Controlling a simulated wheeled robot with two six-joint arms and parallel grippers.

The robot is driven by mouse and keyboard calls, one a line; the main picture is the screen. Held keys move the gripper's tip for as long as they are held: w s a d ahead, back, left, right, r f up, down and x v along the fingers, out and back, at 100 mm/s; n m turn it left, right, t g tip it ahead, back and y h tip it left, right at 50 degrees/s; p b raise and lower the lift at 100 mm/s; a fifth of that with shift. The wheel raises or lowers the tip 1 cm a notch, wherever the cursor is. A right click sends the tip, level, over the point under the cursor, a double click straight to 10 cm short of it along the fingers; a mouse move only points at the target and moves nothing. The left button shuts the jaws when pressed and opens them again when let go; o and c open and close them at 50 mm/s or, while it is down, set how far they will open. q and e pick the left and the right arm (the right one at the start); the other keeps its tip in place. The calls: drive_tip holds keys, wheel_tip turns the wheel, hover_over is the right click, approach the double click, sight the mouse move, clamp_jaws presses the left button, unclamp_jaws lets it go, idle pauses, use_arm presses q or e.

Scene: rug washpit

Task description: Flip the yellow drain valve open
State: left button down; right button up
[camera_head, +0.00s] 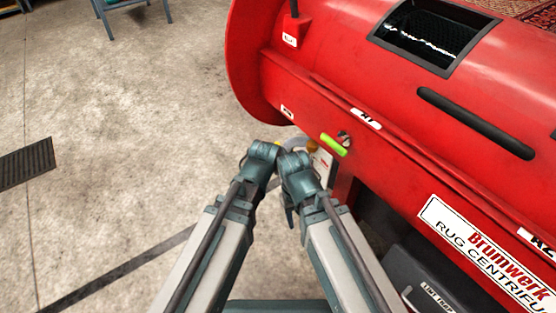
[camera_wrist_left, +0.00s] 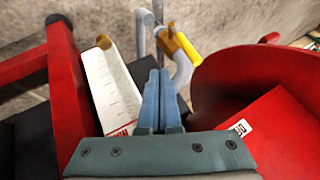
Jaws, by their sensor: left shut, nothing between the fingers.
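The yellow drain valve lever (camera_wrist_left: 188,47) shows in the left wrist view, slanting across a brass fitting (camera_wrist_left: 168,45) on a grey pipe (camera_wrist_left: 181,75). My left gripper (camera_wrist_left: 160,76) is shut and empty, its blue fingertips just short of the fitting in that picture. I cannot tell whether they touch anything. In the head view my left gripper (camera_head: 264,152) and right gripper (camera_head: 292,163) are close together beside the red machine. Their wrists hide most of the valve and the fingers. A brass-yellow bit (camera_head: 311,146) shows just past the right wrist.
A white sheet (camera_wrist_left: 113,90) stands left of my fingers in the wrist view. A dark box (camera_head: 440,275) sits below the machine. The concrete floor (camera_head: 120,130) at left is mostly clear.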

use_arm(q)
drive_tip(key=w+f+b, duration=0.6)
drive_tip(key=w, duration=0.3)
drive_tip(key=shift+a+f, duration=0.15)
drive_tip(key=shift+f, duration=0.25)
drive_tip(key=shift+w, duration=0.15)
